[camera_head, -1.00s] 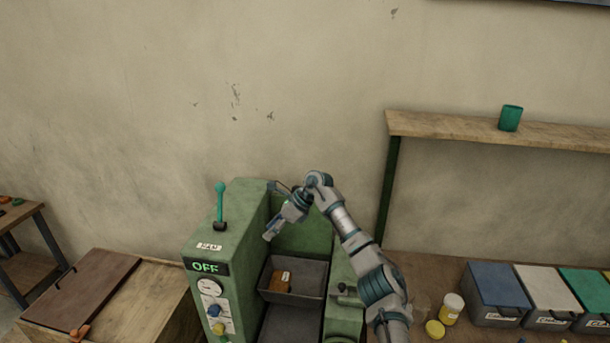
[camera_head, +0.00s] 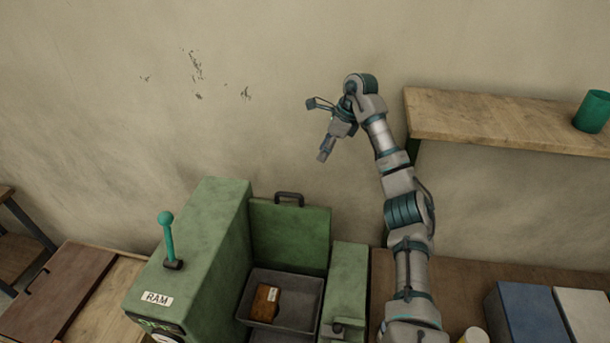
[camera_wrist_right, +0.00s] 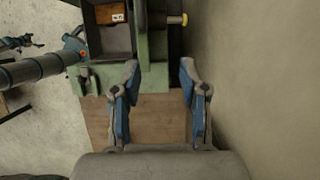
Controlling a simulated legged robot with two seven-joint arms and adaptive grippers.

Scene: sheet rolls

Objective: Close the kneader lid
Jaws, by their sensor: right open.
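The green kneader stands at the bottom centre of the head view. Its lid (camera_head: 285,240) stands upright at the back of the chamber, with a dark handle (camera_head: 289,196) on its top edge. The open chamber (camera_head: 310,307) holds a brown block (camera_head: 266,303). My right gripper (camera_head: 317,129) is open and empty, above the lid and slightly right of its handle, apart from both. In the wrist view its spread fingers (camera_wrist_right: 159,68) have nothing between them, and the kneader's edge lies beyond them. My left gripper is not in view.
A green lever (camera_head: 166,238) rises from the RAM housing (camera_head: 208,235) on the left. A wooden shelf (camera_head: 490,121) with a green cup (camera_head: 592,112) is at right. Blue (camera_head: 527,315) and white (camera_head: 585,315) bins stand at lower right. The wall behind is bare.

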